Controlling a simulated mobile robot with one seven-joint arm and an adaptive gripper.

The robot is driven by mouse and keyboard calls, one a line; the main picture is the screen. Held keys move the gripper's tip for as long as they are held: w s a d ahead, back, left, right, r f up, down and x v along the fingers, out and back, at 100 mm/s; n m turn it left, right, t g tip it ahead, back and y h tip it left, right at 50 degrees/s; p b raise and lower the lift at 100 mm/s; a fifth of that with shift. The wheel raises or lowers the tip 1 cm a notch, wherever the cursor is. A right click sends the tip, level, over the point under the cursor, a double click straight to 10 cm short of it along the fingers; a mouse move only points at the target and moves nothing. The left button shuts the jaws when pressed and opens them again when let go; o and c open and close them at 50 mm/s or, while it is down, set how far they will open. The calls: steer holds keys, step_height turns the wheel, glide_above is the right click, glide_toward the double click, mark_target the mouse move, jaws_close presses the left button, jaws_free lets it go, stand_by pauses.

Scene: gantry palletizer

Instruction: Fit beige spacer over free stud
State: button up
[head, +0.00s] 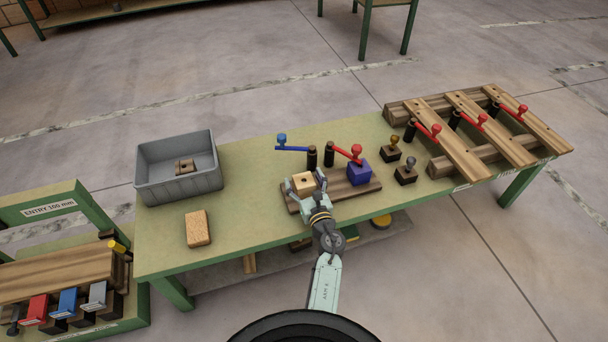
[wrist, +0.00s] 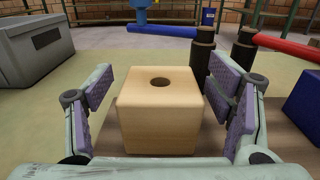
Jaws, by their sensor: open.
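The beige spacer (head: 303,183) is a pale wooden block with a round hole in its top. It sits upright at the left end of a brown wooden board (head: 335,194) on the green table. My gripper (head: 306,184) is open around it. In the wrist view the spacer (wrist: 159,110) stands between the two padded fingers, with a gap on each side. The hole looks dark, and I cannot tell whether a stud is inside. A purple-blue block (head: 359,173) sits on the board's right part. I cannot make out a bare stud.
Behind the board stand dark posts with a blue lever (head: 293,149) and a red lever (head: 343,152). Two small knobbed blocks (head: 405,175) are to the right. A grey bin (head: 179,185) and a tan block (head: 198,229) are on the left. The table between bin and board is clear.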

step_height(320, 180, up, 10)
steer(key=shift+f, duration=0.15)
stand_by(0.6)
